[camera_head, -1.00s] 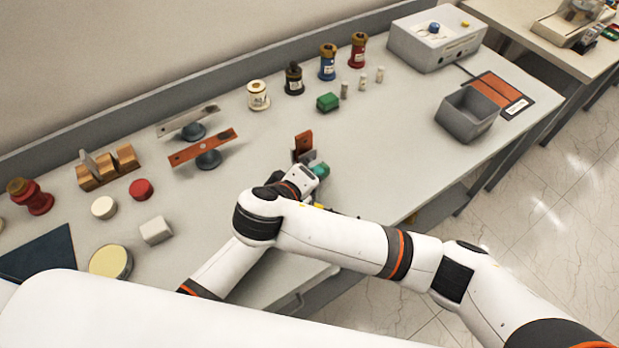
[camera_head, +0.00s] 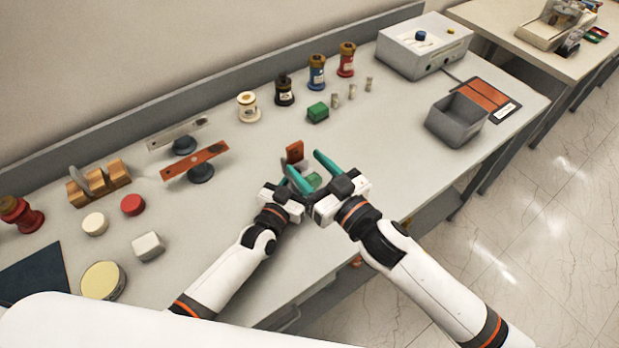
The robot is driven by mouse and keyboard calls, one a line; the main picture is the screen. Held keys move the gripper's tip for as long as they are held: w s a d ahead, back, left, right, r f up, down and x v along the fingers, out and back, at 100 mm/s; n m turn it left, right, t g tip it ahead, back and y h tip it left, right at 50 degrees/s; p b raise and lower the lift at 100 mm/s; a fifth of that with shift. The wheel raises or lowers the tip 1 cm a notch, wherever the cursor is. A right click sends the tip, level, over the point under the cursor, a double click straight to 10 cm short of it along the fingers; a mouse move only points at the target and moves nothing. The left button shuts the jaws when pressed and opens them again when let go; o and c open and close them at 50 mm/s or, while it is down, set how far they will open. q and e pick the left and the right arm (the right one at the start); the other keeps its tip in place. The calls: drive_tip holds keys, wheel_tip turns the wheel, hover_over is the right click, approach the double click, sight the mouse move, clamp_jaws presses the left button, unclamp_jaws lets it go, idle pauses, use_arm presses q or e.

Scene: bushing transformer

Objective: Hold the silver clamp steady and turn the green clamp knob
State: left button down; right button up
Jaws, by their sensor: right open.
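The clamp stands on the bench near the middle in the head view, with its orange-brown block (camera_head: 295,151) showing above the grippers. Most of its silver part is hidden. The green knob (camera_head: 314,180) shows between the teal fingers of my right gripper (camera_head: 302,161). That gripper is open, one finger on each side of the knob; I cannot tell whether they touch it. My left gripper (camera_head: 287,184) is at the left side of the clamp, close against the right one. Its fingertips are hidden, so its grip on the silver clamp cannot be seen.
A green block (camera_head: 318,112) and several spools stand behind. Two bars on dark stands, one orange (camera_head: 195,161), lie to the left. A grey bin (camera_head: 457,120) and a control box (camera_head: 425,45) are at right. The bench right of the grippers is clear.

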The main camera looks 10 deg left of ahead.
drive_tip(key=m, duration=0.1)
approach(315, 186)
drive_tip(key=shift+s+a+r+h, duration=0.15)
drive_tip(key=shift+a+r+h, duration=0.15)
drive_tip(key=shift+r, duration=0.15)
drive_tip(key=shift+w+f, duration=0.15)
drive_tip(key=shift+w, duration=0.05)
drive_tip(key=x, duration=1.1)
drive_tip(key=shift+w+a, duration=0.15)
drive_tip(key=shift+w, duration=0.05)
drive_tip(key=shift+c, duration=0.5)
